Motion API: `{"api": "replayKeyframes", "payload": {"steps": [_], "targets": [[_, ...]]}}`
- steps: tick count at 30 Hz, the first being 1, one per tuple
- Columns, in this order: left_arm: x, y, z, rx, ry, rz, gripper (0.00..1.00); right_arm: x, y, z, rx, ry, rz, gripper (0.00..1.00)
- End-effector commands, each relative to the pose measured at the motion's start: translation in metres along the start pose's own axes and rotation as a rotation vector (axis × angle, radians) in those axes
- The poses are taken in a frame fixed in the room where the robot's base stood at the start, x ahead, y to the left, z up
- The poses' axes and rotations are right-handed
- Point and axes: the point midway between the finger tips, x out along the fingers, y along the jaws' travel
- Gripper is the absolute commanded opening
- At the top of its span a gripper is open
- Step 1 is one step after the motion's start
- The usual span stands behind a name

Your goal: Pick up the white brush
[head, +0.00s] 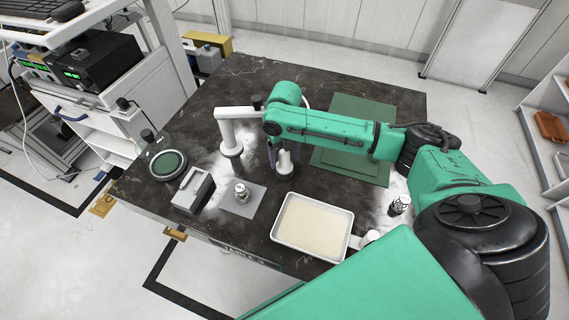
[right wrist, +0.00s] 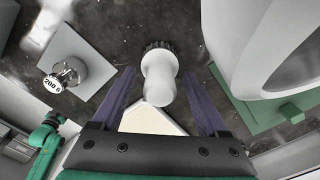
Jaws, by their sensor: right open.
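The white brush (head: 285,160) stands upright on the dark table, under the end of my right arm in the head view. In the right wrist view the brush (right wrist: 158,75) shows as a pale handle with a dark bristled end away from the camera. My right gripper (head: 284,152) is open, with its purple fingers on either side of the brush. In the right wrist view a gap shows between the brush and each finger of the gripper (right wrist: 159,78). My left gripper is not in view.
A metal weight (head: 241,192) sits on a grey mat (head: 232,207). A shallow tray (head: 312,228) lies nearer. A grey box (head: 193,192), a round green-topped dish (head: 168,165) and a green mat (head: 350,112) lie around.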

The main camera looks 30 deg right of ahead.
Motion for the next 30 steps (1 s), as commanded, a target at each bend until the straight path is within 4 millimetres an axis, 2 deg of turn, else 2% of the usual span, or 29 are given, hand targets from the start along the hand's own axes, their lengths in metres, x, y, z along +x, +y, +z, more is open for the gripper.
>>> {"api": "replayKeyframes", "payload": {"steps": [2, 8, 9, 19, 23, 26, 30], "targets": [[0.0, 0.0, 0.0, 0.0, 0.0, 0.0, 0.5, 0.0, 0.0, 0.0, 0.0, 0.0, 0.0, 0.77], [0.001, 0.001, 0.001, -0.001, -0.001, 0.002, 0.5, 0.0, 0.0, 0.0, 0.0, 0.0, 0.0, 0.04], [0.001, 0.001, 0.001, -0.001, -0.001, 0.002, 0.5, -0.001, 0.0, 0.0, 0.0, 0.0, 0.0, 0.0], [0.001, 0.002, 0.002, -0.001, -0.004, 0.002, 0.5, -0.002, 0.0, 0.0, 0.0, 0.0, 0.0, 0.0], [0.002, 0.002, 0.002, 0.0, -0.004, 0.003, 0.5, -0.009, 0.0, 0.001, 0.0, -0.001, 0.001, 0.0], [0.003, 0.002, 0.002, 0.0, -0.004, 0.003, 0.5, -0.024, 0.0, 0.001, 0.0, -0.003, 0.001, 0.0], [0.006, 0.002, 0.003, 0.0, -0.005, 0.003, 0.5, -0.058, 0.0, 0.002, 0.0, -0.006, 0.001, 0.0]]}}
